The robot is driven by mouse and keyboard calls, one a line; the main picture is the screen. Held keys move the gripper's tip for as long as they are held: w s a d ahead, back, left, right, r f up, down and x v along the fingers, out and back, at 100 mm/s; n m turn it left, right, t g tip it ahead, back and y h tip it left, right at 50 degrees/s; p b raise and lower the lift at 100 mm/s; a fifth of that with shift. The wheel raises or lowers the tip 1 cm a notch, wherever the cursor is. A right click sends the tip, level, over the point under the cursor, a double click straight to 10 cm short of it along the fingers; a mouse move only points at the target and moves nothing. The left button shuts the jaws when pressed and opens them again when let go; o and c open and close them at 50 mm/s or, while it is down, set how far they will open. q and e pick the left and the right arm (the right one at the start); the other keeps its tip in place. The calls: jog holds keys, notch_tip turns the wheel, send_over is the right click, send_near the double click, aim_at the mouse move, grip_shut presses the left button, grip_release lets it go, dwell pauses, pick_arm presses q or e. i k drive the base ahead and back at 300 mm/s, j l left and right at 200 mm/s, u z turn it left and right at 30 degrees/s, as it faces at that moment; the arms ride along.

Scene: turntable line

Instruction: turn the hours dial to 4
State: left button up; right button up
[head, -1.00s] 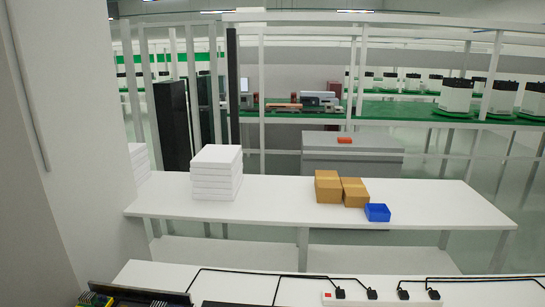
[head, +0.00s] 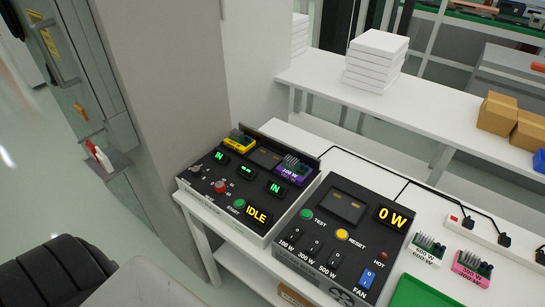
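A control box (head: 190,180) with a black top stands on the near white bench, left of centre. A small red round control (head: 220,187) with marks around it sits on its left part; it may be the hours dial, but its label and setting are too small to read. A smaller grey control (head: 196,168) sits beyond it to the left. Green displays show above and beside them, and a yellow display (head: 257,215) reads IDLE beside a green START button (head: 239,204). Neither of my grippers is in view.
A second black-topped box (head: 337,243) with switches and a 0 W display stands close on the right. Yellow (head: 240,143) and purple (head: 288,172) modules sit at the control box's back. Other modules, a power strip (head: 480,232) and a green tray (head: 425,293) lie further right.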

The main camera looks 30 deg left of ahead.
aim_at(196, 170)
jog(key=u, duration=1.6)
